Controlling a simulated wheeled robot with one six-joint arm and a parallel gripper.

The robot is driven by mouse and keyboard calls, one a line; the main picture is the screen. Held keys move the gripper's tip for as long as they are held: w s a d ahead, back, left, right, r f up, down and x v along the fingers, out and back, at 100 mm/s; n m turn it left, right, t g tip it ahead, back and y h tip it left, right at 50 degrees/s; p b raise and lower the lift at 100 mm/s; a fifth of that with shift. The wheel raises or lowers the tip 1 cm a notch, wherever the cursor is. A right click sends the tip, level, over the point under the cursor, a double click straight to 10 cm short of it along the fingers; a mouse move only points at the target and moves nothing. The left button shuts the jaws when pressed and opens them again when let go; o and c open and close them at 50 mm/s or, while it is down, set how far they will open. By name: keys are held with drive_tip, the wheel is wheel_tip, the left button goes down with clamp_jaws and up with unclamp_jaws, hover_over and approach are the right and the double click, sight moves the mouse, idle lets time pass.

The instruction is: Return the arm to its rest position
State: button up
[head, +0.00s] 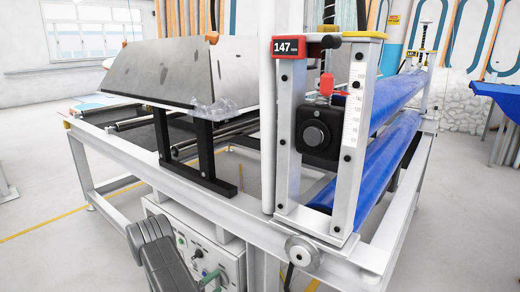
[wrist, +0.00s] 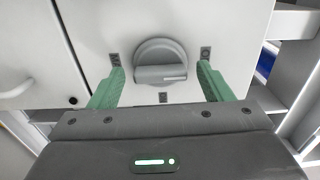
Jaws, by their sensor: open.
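My gripper (wrist: 160,75) has two green fingers and is open, with nothing between them in its grasp. In the wrist view its fingertips stand left and right of a round grey rotary knob (wrist: 161,62) on a pale panel, with a visible gap on each side. How far the tips are from the panel is hard to tell. In the head view my arm (head: 160,258) reaches in low in front of the grey control box (head: 160,207), and the green fingers (head: 210,279) show near its lower part.
The control box hangs under the white machine frame (head: 222,204). A post with a "147" display (head: 287,46) and a handwheel (head: 302,251) stands to the right, before blue rollers (head: 390,150). A slanted grey panel (head: 175,72) is above. Floor (head: 50,262) at the left is clear.

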drive_tip(key=p+v, duration=0.2)
drive_tip(key=v, duration=1.2)
drive_tip(key=b+x, duration=0.2)
drive_tip(key=x, duration=1.3)
drive_tip(key=shift+s, duration=0.1)
drive_tip(key=m, duration=0.8)
drive_tip(key=shift+s+a+m, duration=0.15)
drive_tip(key=shift+s+m, duration=0.05)
drive_tip(key=shift+m, duration=0.2)
drive_tip(key=m+p, duration=0.1)
drive_tip(key=m, duration=0.3)
drive_tip(key=shift+r+m+p, duration=0.1)
drive_tip(key=shift+m+p, duration=1.05)
drive_tip(key=shift+m, duration=1.05)
